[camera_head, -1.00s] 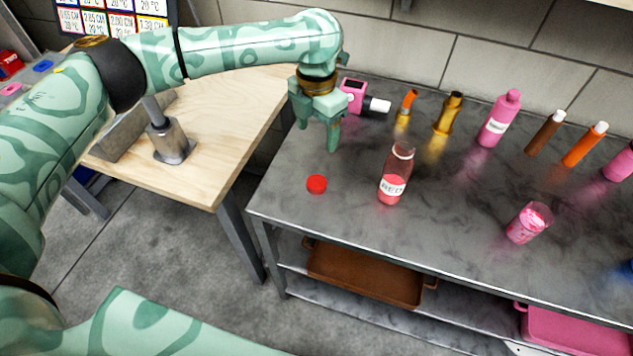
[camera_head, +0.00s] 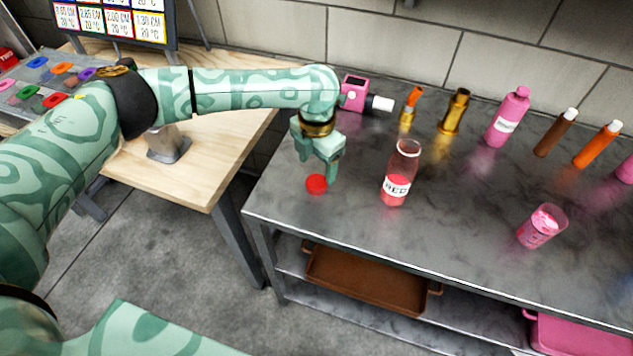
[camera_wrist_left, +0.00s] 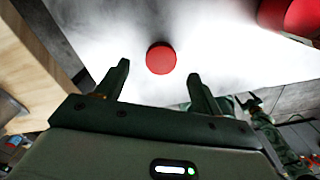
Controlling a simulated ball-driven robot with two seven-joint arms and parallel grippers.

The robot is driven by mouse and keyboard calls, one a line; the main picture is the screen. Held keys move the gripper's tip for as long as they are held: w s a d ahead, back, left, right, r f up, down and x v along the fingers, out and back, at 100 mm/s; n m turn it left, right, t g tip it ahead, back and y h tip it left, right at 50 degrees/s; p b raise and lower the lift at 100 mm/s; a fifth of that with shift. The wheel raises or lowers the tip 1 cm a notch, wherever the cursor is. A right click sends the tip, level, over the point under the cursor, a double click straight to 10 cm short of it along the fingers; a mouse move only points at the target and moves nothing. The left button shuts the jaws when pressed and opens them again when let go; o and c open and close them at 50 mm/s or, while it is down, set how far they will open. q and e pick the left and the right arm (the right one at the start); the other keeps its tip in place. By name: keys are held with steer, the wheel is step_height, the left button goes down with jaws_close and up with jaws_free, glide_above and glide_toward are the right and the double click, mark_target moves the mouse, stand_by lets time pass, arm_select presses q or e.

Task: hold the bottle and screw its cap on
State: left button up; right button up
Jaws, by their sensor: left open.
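The bottle (camera_head: 398,178) is clear with red contents and a white label reading "RED". It stands upright and uncapped on the grey metal table. The red cap (camera_head: 316,184) lies on the table to the left of the bottle. My left gripper (camera_head: 318,179) is open and empty, just above and behind the cap. In the left wrist view the cap (camera_wrist_left: 160,58) shows ahead, between and beyond the two open fingertips (camera_wrist_left: 160,70). Part of a red object, likely the bottle (camera_wrist_left: 290,14), shows at that view's top right.
A pink device (camera_head: 356,94), brass pieces (camera_head: 454,112), a pink bottle (camera_head: 508,117) and brown and orange tubes stand along the back. A pink-filled cup (camera_head: 541,226) stands at right. A brown tray (camera_head: 365,280) is on the lower shelf. The wooden table (camera_head: 190,175) is at left.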

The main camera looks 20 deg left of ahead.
mark_target(316, 182)
arm_select(q)
steer(key=f, duration=0.1)
steer(key=f+b, duration=0.1)
steer(key=f, duration=0.1)
steer(key=f+b, duration=0.1)
steer(key=f, duration=0.1)
steer(key=shift+s+f, duration=0.1)
steer(key=shift+s, duration=0.15)
steer(key=c, duration=1)
